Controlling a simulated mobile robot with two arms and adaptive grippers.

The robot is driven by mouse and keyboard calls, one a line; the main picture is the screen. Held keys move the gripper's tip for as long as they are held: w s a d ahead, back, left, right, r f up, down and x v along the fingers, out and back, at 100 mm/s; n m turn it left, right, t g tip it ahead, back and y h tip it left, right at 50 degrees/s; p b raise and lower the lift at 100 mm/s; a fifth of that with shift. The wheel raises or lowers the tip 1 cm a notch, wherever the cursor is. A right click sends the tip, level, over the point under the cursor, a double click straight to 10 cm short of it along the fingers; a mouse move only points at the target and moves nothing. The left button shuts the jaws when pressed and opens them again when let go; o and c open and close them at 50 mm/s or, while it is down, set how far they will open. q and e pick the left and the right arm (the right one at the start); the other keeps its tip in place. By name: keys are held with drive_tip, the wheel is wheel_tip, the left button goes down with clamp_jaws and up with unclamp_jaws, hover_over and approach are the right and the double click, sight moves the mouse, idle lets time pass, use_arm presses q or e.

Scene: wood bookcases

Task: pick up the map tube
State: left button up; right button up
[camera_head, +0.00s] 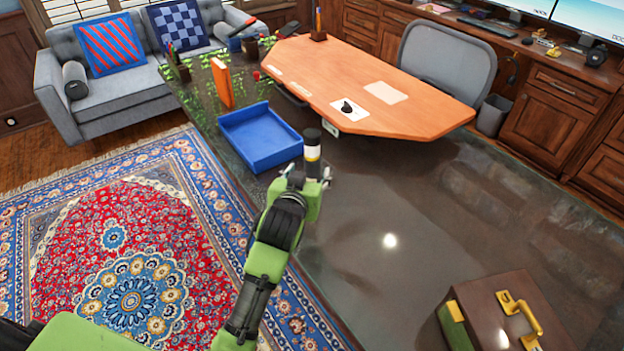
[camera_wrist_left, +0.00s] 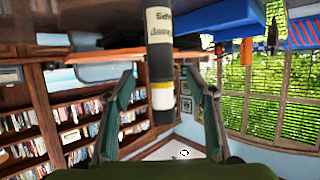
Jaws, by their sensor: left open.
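The map tube (camera_head: 312,148) stands upright on the dark glossy tabletop, right of the blue tray. It has a black top, a white label and a yellow band. My left gripper (camera_head: 307,174) is open at the tube, and its fingers hide the tube's lower part in the head view. In the left wrist view the tube (camera_wrist_left: 160,60) lies between the two spread fingers of my left gripper (camera_wrist_left: 165,100), with a gap visible on each side. My right gripper is not in view.
A blue tray (camera_head: 262,148) stands close to the left of the tube. An orange desktop (camera_head: 365,90) lies behind it. A brown case (camera_head: 510,312) with a gold handle sits at the lower right. The dark tabletop (camera_head: 420,205) between is clear.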

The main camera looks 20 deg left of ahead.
sight(311, 164)
use_arm(q)
drive_tip(key=shift+w+f, duration=0.2)
drive_tip(key=shift+w, duration=0.45)
drive_tip(key=shift+w+a, duration=0.15)
drive_tip(key=shift+w, duration=0.35)
drive_tip(key=x, duration=0.2)
drive_tip(key=p+x, duration=0.1)
drive_tip(key=shift+w+r, duration=0.2)
drive_tip(key=shift+w+a+f, duration=0.1)
drive_tip(key=shift+w+f, duration=0.15)
drive_tip(key=shift+w, duration=0.25)
drive_tip(key=shift+c, duration=0.4)
clamp_jaws()
drive_tip(key=shift+r, duration=0.1)
